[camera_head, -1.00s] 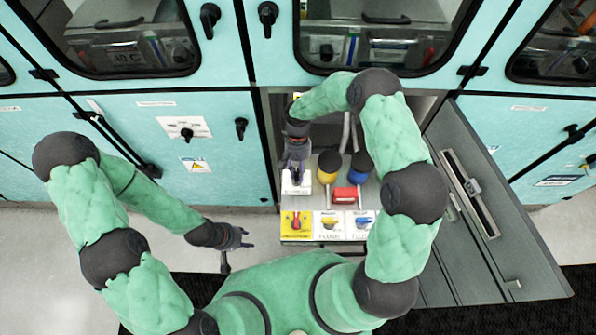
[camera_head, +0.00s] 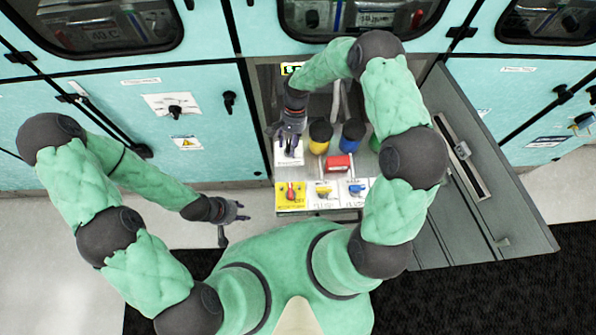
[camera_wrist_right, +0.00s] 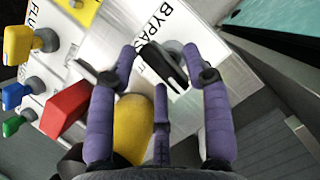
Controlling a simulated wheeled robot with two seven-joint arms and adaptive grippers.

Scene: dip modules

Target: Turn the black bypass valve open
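The black bypass valve handle (camera_wrist_right: 163,66) shows in the right wrist view, set slantwise on a white panel (camera_wrist_right: 182,30) lettered BYPASS. My right gripper (camera_wrist_right: 160,75) is open, its fingers spread on both sides of the handle with the third finger below. I cannot tell whether any finger touches the handle. In the head view my right gripper (camera_head: 291,146) reaches down over the bypass panel (camera_head: 283,160) and mostly hides the valve. My left gripper (camera_head: 238,218) is open and empty, low over the floor left of the cabinet.
Beside the bypass panel stand a yellow-topped part (camera_head: 320,137), a blue one (camera_head: 353,134) and a red block (camera_head: 338,163). An open grey door (camera_head: 480,170) bounds the right side.

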